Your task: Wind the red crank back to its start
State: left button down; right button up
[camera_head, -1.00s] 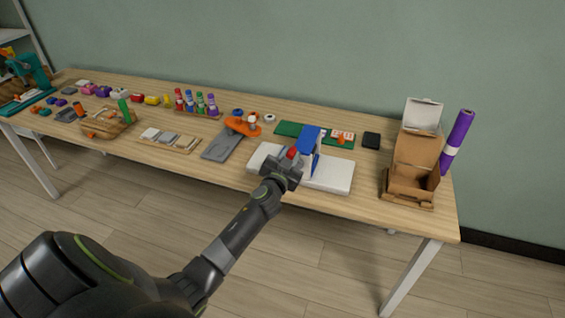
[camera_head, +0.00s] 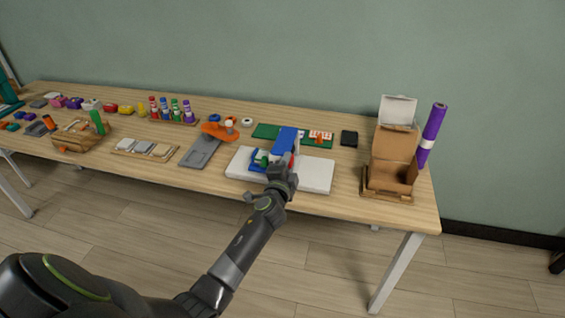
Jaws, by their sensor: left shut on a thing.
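The crank device stands on the table as a blue upright block (camera_head: 285,141) on a white base plate (camera_head: 315,177). A blue part with a green piece (camera_head: 261,158) shows at the block's left side. Only a sliver of the red crank (camera_head: 292,160) shows beside the block; my gripper hides most of it. My left gripper (camera_head: 281,170) is at the front of the block, shut on the red crank. The crank's exact angle is hidden. My right gripper is not in view.
An open cardboard box (camera_head: 390,165) and a purple roll (camera_head: 432,135) stand at the right end. A grey tool with an orange handle (camera_head: 219,131) lies left of the base plate. A green board (camera_head: 264,131) lies behind. Several small coloured items fill the table's left.

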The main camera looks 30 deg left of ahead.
pick_arm(q)
jog(key=shift+w+d+f+m+b, duration=0.1)
jog(key=shift+d+f+m+b, duration=0.3)
jog(key=shift+m, duration=0.65)
jog(key=shift+w+d+f+m+b, duration=0.15)
jog(key=shift+d+f+m, duration=0.4)
jog(key=shift+m, duration=0.5)
jog(key=shift+a+f, duration=0.1)
jog(key=c, duration=1.2)
grip_release()
jog(key=shift+s, duration=0.1)
jog(key=p+v, duration=0.1)
jog(key=v, duration=1.6)
jog(key=shift+s+p, duration=0.15)
jog(key=shift+p, duration=0.15)
